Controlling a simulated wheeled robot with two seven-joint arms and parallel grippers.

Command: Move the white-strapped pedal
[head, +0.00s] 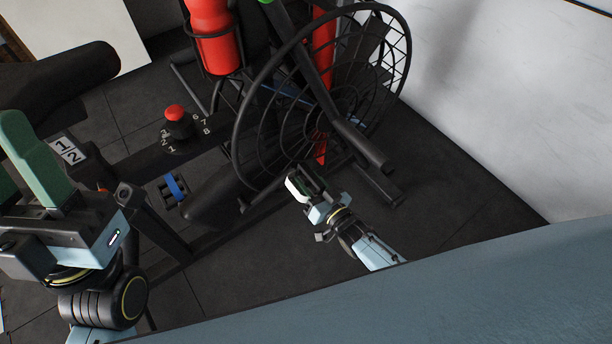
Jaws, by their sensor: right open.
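My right gripper (303,181) is open beside the lower front of the exercise bike, below the caged fan wheel. A small dark piece with a white edge (293,190) shows at its fingertips. It may be the white-strapped pedal, but I cannot tell it clearly from the finger, nor whether they touch. A blue-strapped pedal (175,187) shows further left, apart from both grippers. My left gripper (18,150) is large at the left edge, with its green fingers apart and partly cut off by the picture. Nothing shows between them.
The fan wheel cage (385,28) and a dark foot bar (377,187) stand close to my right gripper. A red knob (174,112) and a red bottle (214,40) are on the bike. Dark floor (450,180) is clear to the right, up to a white wall (510,90).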

